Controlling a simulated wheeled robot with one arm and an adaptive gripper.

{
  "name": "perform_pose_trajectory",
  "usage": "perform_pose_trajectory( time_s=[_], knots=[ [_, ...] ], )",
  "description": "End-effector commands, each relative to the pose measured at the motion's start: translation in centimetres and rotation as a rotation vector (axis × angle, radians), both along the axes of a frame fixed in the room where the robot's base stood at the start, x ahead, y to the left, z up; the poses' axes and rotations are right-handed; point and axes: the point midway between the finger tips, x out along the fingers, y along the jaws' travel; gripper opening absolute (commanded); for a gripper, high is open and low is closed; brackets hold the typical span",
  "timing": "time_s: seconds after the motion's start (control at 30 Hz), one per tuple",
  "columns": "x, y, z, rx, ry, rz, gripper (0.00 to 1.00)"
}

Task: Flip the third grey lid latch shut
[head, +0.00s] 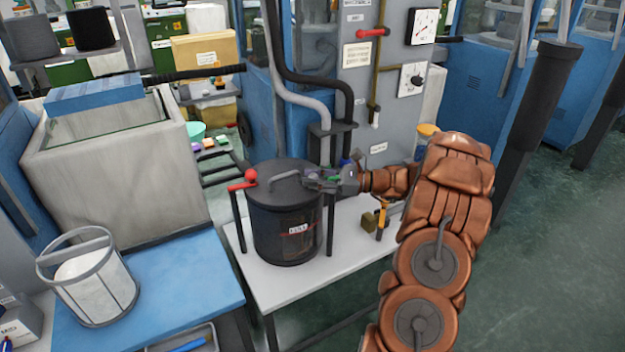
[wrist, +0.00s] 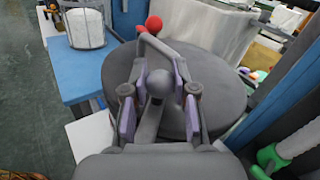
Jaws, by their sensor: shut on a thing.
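A dark cylindrical pot (head: 287,228) with a flat grey lid (head: 270,166) stands on the white table. In the head view my gripper (head: 310,179) reaches in from the right to the lid's right edge. In the wrist view the grey lid (wrist: 222,100) lies under my gripper (wrist: 160,74). Its purple-padded fingers are around a grey ball-ended latch (wrist: 157,86), whose stalk runs back toward the wrist. A grey bar handle (head: 284,178) crosses the lid. A red ball (head: 251,174) shows at the lid's left edge. The other latches cannot be told clearly.
A grey machine panel with gauges (head: 411,78) stands close behind the pot. A white table (head: 255,303) carries the pot and small yellow items. A blue table (head: 190,280) with a wire-framed white basket (head: 95,285) is at left. Open floor lies at right.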

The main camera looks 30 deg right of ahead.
Motion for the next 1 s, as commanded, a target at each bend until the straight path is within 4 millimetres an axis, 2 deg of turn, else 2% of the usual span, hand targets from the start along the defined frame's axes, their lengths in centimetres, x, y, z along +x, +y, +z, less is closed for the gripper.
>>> perform_pose_trajectory(
  time_s=[0.43,0.87,0.9,1.0],
  knots=[
    [0.27,-0.40,-0.07,0.006,-0.002,-0.114,0.00],
    [0.34,-0.44,-0.09,0.005,0.000,-0.128,0.00],
    [0.34,-0.44,-0.09,0.005,0.000,-0.128,0.31],
    [0.34,-0.44,-0.08,0.005,0.000,-0.128,0.41]
  ],
)
